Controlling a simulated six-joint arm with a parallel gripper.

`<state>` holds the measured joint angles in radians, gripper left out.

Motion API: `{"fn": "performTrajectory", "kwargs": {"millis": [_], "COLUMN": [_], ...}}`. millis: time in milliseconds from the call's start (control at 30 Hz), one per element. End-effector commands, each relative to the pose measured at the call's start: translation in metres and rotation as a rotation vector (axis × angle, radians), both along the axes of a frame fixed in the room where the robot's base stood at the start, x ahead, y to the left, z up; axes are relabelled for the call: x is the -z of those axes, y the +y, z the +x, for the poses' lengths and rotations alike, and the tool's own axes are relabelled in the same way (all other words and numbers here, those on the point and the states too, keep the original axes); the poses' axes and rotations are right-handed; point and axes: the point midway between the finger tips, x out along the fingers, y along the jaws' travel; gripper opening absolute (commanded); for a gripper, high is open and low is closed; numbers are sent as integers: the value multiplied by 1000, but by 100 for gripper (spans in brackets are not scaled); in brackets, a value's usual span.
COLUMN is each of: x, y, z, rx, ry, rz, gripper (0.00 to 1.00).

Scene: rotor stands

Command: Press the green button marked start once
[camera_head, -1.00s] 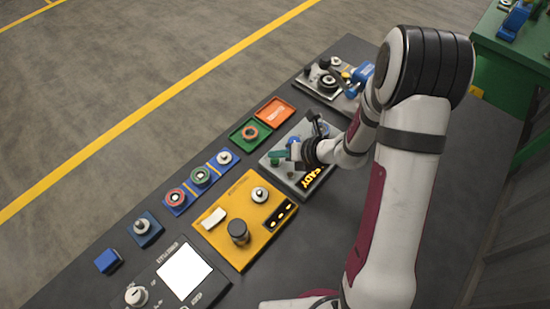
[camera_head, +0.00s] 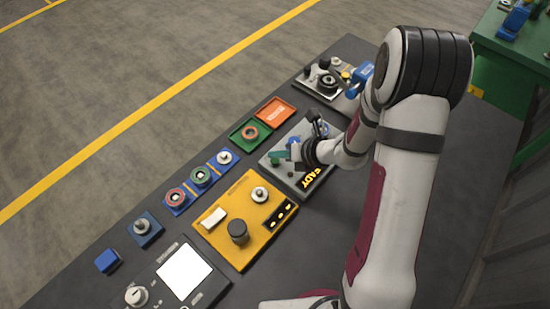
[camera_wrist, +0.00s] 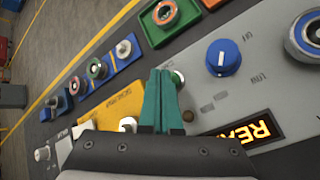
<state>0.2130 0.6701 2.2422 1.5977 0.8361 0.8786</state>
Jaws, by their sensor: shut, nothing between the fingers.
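The grey control panel (camera_wrist: 270,95) has a lit READY display (camera_wrist: 245,132), a blue knob (camera_wrist: 223,58) and a small round green button (camera_wrist: 178,78). In the wrist view the button is partly hidden behind my fingers, and I cannot read its label. My gripper (camera_wrist: 160,73) has two teal fingers shut together and empty. Its tips are just left of the button in that view; I cannot tell whether they touch it. In the head view my gripper (camera_head: 276,155) is over the left part of the grey panel (camera_head: 275,172), and the button cannot be made out.
A yellow panel (camera_head: 222,240) with a black knob lies in front of the grey one. A green tray (camera_head: 238,135) and an orange tray (camera_head: 275,111) lie behind. Blue modules with ringed buttons (camera_head: 200,176) stand to the left. A lever panel (camera_head: 318,88) stands farther back.

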Motion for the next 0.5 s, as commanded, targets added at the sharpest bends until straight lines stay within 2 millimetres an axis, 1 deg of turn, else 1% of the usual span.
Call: {"fn": "performTrajectory", "kwargs": {"millis": [167,500], "x": [7,7], "y": [0,0], "z": [0,0], "rx": [1,1], "ry": [1,1], "rz": [1,0], "gripper": [0,0]}}
